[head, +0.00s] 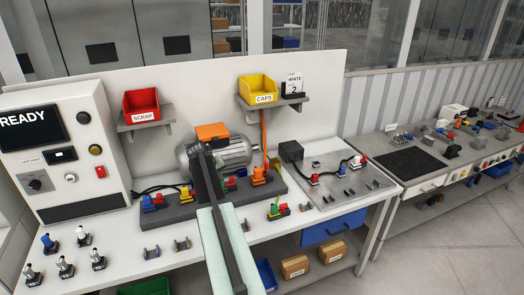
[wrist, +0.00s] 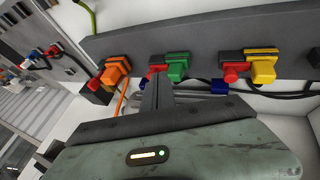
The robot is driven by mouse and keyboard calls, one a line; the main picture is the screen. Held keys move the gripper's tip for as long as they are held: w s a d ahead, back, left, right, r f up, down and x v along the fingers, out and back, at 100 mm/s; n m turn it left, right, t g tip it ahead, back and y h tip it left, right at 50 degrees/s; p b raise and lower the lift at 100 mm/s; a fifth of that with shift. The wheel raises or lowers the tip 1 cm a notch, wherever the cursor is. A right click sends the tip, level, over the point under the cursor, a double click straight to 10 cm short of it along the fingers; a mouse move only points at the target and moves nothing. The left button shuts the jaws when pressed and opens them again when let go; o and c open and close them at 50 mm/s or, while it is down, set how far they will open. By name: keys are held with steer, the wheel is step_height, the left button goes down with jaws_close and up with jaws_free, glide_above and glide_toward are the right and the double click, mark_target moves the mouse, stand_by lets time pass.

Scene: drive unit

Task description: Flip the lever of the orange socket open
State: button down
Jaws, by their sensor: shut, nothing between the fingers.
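The orange socket (head: 259,175) sits at the right part of the grey rail (head: 180,211) on the bench, with an orange cable rising behind it. In the wrist view the orange socket (wrist: 116,68) is left of my gripper, with a red part against it. Its lever is too small to make out clearly. My gripper (wrist: 160,84) is shut and empty, its dark fingers pointing at the rail near the red-and-green socket (wrist: 177,68), apart from the orange one. In the head view my arm hides part of the rail.
A yellow-and-red socket (wrist: 260,66) is right of my gripper in the wrist view. A motor (head: 222,153) stands behind the rail. A grey plate (head: 345,185) with cables lies to the right. Several small grey clips stand along the front of the bench.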

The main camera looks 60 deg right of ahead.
steer(key=m+h+p, duration=0.1)
steer(key=p, duration=0.1)
glide_toward(261, 169)
steer(key=w+a+r, duration=0.3)
steer(key=r, duration=0.1)
steer(key=shift+s+a+f+g, duration=0.15)
steer(key=shift+a+g, duration=0.1)
steer(key=shift+g, duration=0.15)
steer(key=shift+f+b, duration=0.15)
steer(key=shift+b, duration=0.2)
steer(key=b+x, duration=0.8)
steer(key=x, duration=0.2)
steer(key=shift+d+f+b, duration=0.1)
steer(key=shift+f+b, duration=0.2)
steer(key=shift+b, duration=0.05)
steer(key=s+d, duration=0.1)
steer(key=s+d+p, duration=0.1)
steer(key=d, duration=0.1)
steer(key=shift+s+d+r, duration=0.1)
steer(key=shift+r, duration=0.4)
